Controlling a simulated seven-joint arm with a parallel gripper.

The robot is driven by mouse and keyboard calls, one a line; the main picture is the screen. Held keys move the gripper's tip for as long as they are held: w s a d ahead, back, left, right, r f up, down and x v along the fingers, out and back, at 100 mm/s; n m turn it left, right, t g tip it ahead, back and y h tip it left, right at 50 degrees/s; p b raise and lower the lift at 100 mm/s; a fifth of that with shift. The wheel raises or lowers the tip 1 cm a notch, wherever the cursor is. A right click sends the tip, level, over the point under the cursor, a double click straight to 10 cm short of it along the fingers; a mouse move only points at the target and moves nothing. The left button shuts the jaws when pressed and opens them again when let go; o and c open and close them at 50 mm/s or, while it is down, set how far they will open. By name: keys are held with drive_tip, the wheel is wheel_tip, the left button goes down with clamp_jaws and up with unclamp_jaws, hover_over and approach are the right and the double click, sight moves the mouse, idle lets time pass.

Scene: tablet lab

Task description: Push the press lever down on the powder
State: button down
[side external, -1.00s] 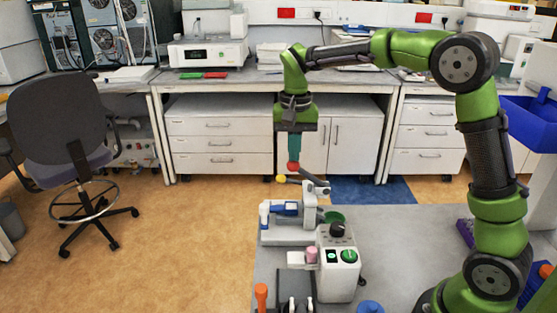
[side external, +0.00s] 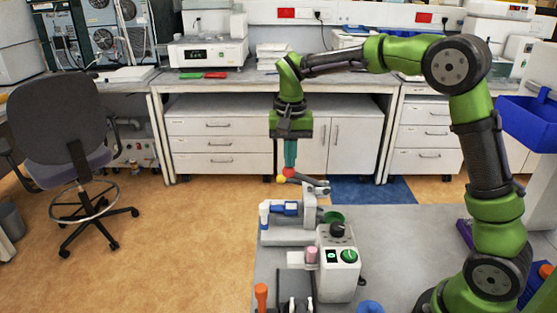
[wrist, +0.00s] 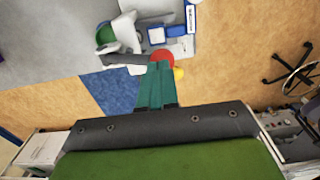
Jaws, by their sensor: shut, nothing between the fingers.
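My gripper (side external: 288,171) has teal fingers with a red tip, pointing down above the press. It is shut and empty; it also shows in the wrist view (wrist: 162,57). The press lever (side external: 312,182) is a dark arm with a yellow knob (side external: 282,179) at its left end, seen in the wrist view (wrist: 179,72) too. The lever stands raised above the press (side external: 308,208). The red tip is right beside the yellow knob and over the lever; I cannot tell if they touch. The powder is not visible.
A control box (side external: 338,268) with a black knob and green dial stands in front of the press. An orange-handled tool (side external: 261,296) is at the bench's front left.

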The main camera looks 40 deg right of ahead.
sight(286, 172)
drive_tip(key=shift+w+a+f, duration=0.15)
drive_tip(key=shift+f, duration=0.55)
drive_tip(key=shift+w+a+f, duration=0.15)
drive_tip(key=shift+f, duration=1.65)
idle(1.0)
drive_tip(key=shift+r, duration=0.1)
